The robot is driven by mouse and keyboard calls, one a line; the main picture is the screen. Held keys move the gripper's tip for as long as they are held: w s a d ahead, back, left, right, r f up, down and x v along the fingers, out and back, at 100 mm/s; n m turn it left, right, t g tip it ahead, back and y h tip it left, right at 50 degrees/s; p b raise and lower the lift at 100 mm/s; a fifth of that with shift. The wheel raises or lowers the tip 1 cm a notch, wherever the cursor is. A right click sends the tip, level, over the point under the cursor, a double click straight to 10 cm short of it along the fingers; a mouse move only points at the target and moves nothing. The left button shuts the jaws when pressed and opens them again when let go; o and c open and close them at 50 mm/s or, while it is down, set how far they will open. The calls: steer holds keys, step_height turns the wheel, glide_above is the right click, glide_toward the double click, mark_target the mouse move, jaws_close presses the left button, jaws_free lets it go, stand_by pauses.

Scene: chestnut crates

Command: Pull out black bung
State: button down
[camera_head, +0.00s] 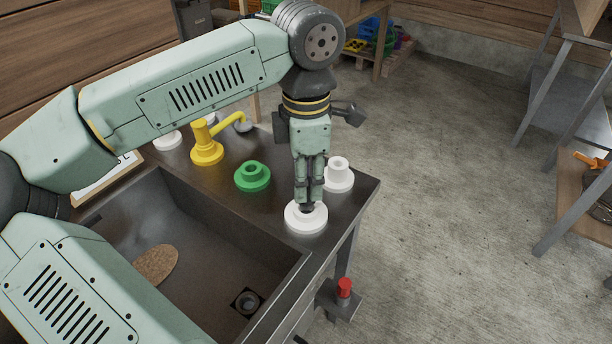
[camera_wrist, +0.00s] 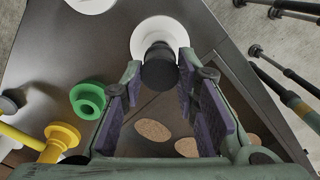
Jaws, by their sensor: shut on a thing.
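My gripper (camera_head: 308,196) points straight down over a white round flanged socket (camera_head: 292,219) near the front right corner of the sink counter. The black bung (camera_wrist: 159,72) is between my fingers (camera_wrist: 160,76) in the wrist view, and they are shut on it. In the head view a dark part of the bung (camera_head: 307,207) shows just below the fingertips, at the socket's mouth. The same white socket (camera_wrist: 145,34) lies behind the bung in the wrist view. I cannot tell how deep the bung sits in it.
Another white socket (camera_head: 339,176) stands close behind my gripper. A green socket (camera_head: 252,176) and a yellow tap (camera_head: 207,147) stand to the left. The sink basin (camera_head: 215,225) holds a brown oval piece (camera_head: 156,264). A red-topped part (camera_head: 344,288) is below the counter edge.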

steer(key=shift+f+b, duration=1.1)
steer(key=shift+f, duration=0.15)
steer(key=c, duration=1.2)
jaws_free()
steer(key=shift+r, duration=0.1)
step_height(320, 180, up, 12)
steer(key=shift+f, duration=0.1)
